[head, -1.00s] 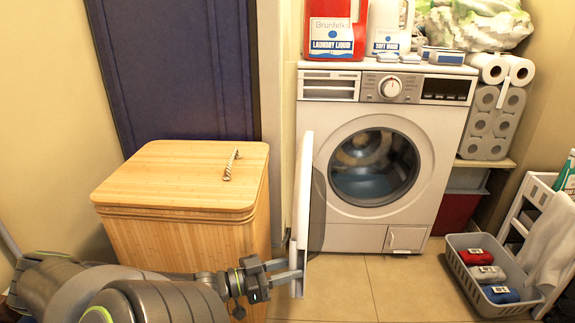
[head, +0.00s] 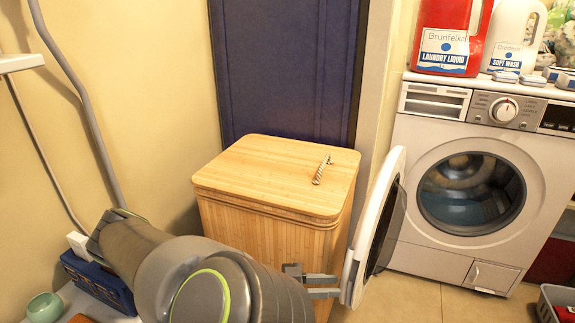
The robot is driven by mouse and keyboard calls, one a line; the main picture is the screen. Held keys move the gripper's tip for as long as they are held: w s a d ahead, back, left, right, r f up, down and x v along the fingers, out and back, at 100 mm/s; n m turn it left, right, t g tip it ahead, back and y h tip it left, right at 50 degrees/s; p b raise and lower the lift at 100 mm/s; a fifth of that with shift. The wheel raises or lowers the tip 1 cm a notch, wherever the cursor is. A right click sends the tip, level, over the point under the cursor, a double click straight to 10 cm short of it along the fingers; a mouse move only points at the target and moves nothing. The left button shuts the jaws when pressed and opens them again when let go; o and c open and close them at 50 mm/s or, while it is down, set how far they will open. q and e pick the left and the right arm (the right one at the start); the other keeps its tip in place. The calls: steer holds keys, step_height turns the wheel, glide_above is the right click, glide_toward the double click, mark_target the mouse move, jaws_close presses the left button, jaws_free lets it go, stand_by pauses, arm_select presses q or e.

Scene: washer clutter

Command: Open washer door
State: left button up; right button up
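The white washer (head: 448,228) stands at the right, its round dark drum opening (head: 472,193) uncovered. The washer door (head: 378,222) is swung wide open to the left, seen nearly edge-on, its dark glass facing the washer. My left gripper (head: 326,286) is at the door's lower outer edge. Its two fingers show slightly apart and their tips reach the door. I cannot tell whether they clamp it or only touch it. My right gripper is not in view.
A wooden hamper (head: 270,185) with a rope handle (head: 321,169) stands close left of the door, behind my gripper. Laundry liquid (head: 443,40) and soft wash (head: 508,40) stand on the washer. A grey basket (head: 553,304) is at lower right. Floor before the washer is clear.

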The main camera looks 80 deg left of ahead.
arm_select(q)
steer(key=p+v, duration=0.1)
steer(key=v, duration=0.8)
steer(key=shift+s+r+p, duration=0.15)
steer(key=shift+s+p, duration=0.15)
steer(key=shift+p, duration=0.05)
